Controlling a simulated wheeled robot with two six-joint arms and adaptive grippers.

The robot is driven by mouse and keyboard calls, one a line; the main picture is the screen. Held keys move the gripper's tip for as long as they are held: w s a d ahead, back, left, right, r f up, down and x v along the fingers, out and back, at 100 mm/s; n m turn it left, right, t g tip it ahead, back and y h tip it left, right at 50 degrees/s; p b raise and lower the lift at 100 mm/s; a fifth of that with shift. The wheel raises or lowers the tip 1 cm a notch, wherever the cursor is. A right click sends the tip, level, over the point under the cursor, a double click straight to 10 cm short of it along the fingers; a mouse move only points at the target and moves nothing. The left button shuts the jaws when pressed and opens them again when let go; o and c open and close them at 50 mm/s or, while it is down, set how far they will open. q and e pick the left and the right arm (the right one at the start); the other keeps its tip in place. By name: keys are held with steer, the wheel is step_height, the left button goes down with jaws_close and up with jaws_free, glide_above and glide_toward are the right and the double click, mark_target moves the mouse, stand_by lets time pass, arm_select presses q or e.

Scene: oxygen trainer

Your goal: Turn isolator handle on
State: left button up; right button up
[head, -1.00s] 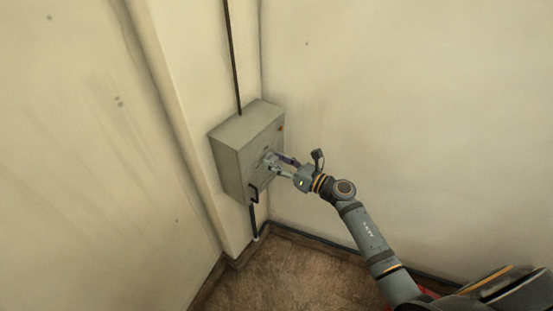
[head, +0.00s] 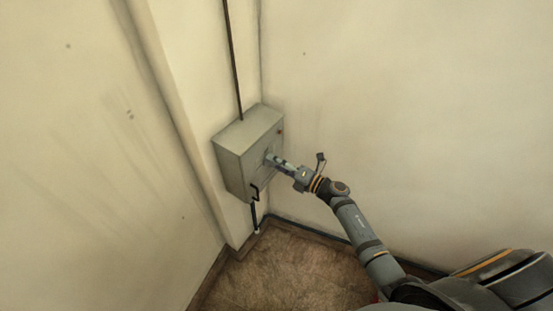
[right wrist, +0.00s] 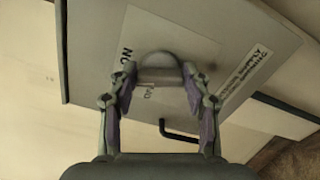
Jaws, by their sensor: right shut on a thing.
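The grey isolator box (head: 233,167) is fixed to the wall near the corner. My right gripper (head: 268,157) is at its front face, with its fingers close together. In the right wrist view my right gripper (right wrist: 158,78) has one finger on each side of the grey rounded isolator handle (right wrist: 160,70) and is shut on it. A white label partly hidden behind the handle shows "ON". The fingers hide part of the handle, and its exact turn angle is hard to tell. My left gripper is out of view.
A black bent lever (head: 255,192) sticks out at the box's lower front; it also shows below the handle in the right wrist view (right wrist: 178,133). A dark conduit (head: 232,60) runs up the wall above the box. The floor (head: 290,270) below is clear.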

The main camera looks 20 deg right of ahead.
steer(key=shift+m+p, duration=1)
steer(key=shift+m, duration=1)
steer(key=shift+f, duration=0.1)
steer(key=o, duration=1.2)
steer(key=shift+c, duration=0.2)
steer(key=v, duration=1.2)
steer(key=shift+d, duration=0.1)
